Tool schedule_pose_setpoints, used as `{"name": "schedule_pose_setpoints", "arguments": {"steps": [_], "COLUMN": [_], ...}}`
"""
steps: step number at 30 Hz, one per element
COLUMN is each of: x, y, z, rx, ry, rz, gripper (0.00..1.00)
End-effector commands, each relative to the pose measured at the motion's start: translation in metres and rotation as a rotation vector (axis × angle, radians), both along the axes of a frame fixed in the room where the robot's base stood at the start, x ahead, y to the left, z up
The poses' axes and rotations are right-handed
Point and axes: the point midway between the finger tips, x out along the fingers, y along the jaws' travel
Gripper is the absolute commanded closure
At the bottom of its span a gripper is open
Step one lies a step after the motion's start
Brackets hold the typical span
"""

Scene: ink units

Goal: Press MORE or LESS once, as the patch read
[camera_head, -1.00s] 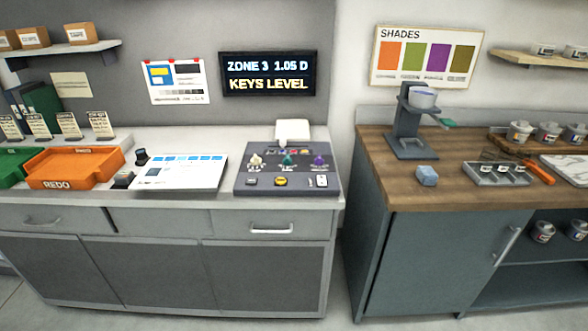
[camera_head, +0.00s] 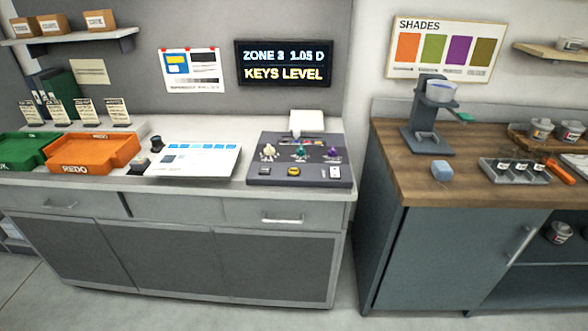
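A dark control panel (camera_head: 300,159) sits on the right part of the grey counter. It has several coloured knobs along its middle, among them a cream knob (camera_head: 268,152), a teal knob (camera_head: 300,153) and a purple knob (camera_head: 333,155). Along its front edge are a dark key (camera_head: 265,171), a yellow key (camera_head: 293,171) and a white key (camera_head: 335,172); their labels are too small to read. A dark wall display (camera_head: 284,63) reads "ZONE 3 1.05 D" and "KEYS LEVEL". A white printed sheet (camera_head: 193,160) with blue patches lies left of the panel. My gripper is not in view.
An orange REDO tray (camera_head: 92,169) and a green tray (camera_head: 24,161) stand at the counter's left. A small dark device (camera_head: 156,146) stands by the sheet. A wooden-topped bench (camera_head: 397,168) is at right, across a narrow gap. Floor in front is clear.

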Motion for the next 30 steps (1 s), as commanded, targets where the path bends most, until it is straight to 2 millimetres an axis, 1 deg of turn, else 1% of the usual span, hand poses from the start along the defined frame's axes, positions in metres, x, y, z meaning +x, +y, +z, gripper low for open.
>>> {"name": "schedule_pose_setpoints", "arguments": {"steps": [1, 2, 3, 5, 6, 7, 8, 30], "x": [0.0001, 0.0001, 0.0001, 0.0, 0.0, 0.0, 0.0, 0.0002], "y": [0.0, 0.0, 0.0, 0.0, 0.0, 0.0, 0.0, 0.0], "z": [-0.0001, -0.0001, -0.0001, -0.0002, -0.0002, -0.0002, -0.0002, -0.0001], "rx": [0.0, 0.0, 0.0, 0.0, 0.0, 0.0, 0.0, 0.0], "ry": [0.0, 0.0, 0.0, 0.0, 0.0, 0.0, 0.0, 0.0], "rz": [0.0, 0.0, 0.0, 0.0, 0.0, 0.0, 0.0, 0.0], "gripper": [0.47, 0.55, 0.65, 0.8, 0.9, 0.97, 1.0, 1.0]}}
